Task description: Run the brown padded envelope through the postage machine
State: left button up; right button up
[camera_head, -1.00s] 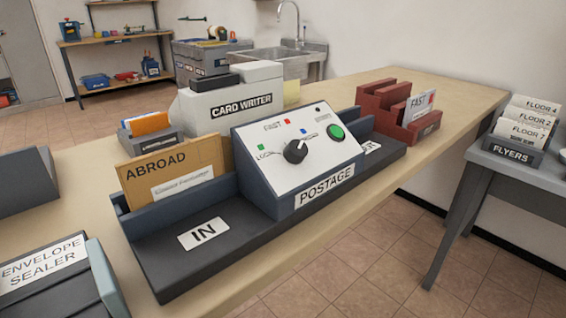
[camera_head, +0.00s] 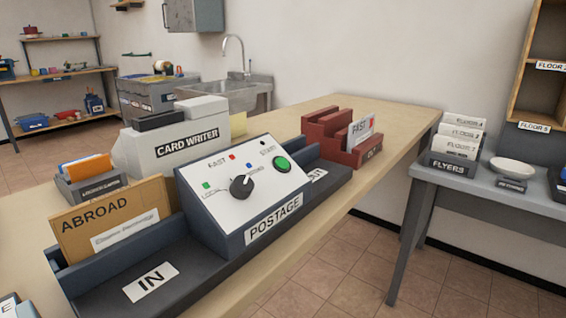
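The brown padded envelope (camera_head: 100,218), marked ABROAD with a white address label, stands upright at the back of the IN side of the postage machine. The postage machine (camera_head: 233,222) has a sloped white panel with a black knob (camera_head: 241,187), small green, red and blue marks around it, and a green START button (camera_head: 282,164). The knob's exact setting is too small to tell. Its dark IN tray (camera_head: 105,290) is at the left and its OUT side (camera_head: 330,184) at the right, partly hidden by the machine. Neither gripper is in view.
A card writer (camera_head: 178,139) and an orange-filled holder (camera_head: 90,180) stand behind the machine. A red rack (camera_head: 325,125) with a FAST card is beyond OUT. A grey table (camera_head: 490,195) with flyers and a white bowl (camera_head: 513,168) is at right. Tiled floor lies between.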

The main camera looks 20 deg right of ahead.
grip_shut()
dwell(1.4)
